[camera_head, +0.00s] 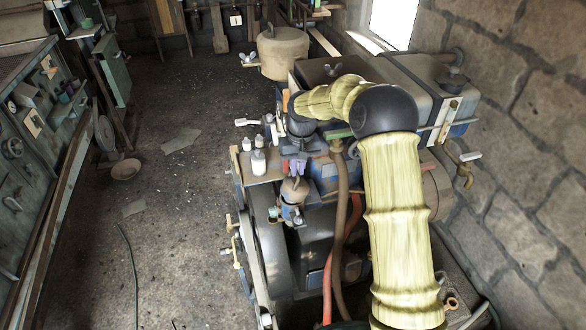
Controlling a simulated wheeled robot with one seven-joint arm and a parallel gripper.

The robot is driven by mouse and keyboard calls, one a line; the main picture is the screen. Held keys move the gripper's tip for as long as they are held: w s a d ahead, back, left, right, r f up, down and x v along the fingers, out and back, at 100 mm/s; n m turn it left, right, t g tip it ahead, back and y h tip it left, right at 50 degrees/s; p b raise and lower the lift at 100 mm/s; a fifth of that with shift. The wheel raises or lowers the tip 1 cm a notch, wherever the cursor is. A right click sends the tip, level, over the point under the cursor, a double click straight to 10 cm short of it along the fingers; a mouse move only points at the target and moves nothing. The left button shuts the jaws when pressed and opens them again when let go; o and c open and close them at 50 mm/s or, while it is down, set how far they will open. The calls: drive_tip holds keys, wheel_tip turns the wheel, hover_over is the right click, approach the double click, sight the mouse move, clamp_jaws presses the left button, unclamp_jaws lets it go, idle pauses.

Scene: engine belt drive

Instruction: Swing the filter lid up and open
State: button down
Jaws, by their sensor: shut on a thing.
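My gripper (295,166) points down at the end of my yellow arm, in the middle of the head view. Its purple-tinted fingertips are together at the top of the filter lid (293,190), shut on its upper part. The lid is a small brownish-grey cap. It sits over the filter body (291,212), a small cup with blue and pale patches on the near left of the engine. Any gap between lid and body is too small to make out. The fingers partly cover the lid's top, and its hinge cannot be made out.
Small white bottles (258,162) stand on a ledge just left of my gripper. A brown hose (338,200) and a red hose (327,270) run down right of the filter. A large tan drum (283,52) stands behind. The floor (175,220) at left is mostly open.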

drive_tip(key=shift+d, duration=0.15)
drive_tip(key=c, duration=1.5)
unclamp_jaws()
drive_tip(key=shift+w+f, duration=0.1)
drive_tip(key=r, duration=0.5)
drive_tip(key=r+b, duration=0.1)
drive_tip(key=r, duration=0.5)
drive_tip(key=d+r+b, duration=0.1)
drive_tip(key=r, duration=0.5)
drive_tip(key=shift+w+r, duration=0.1)
drive_tip(key=shift+r, duration=0.15)
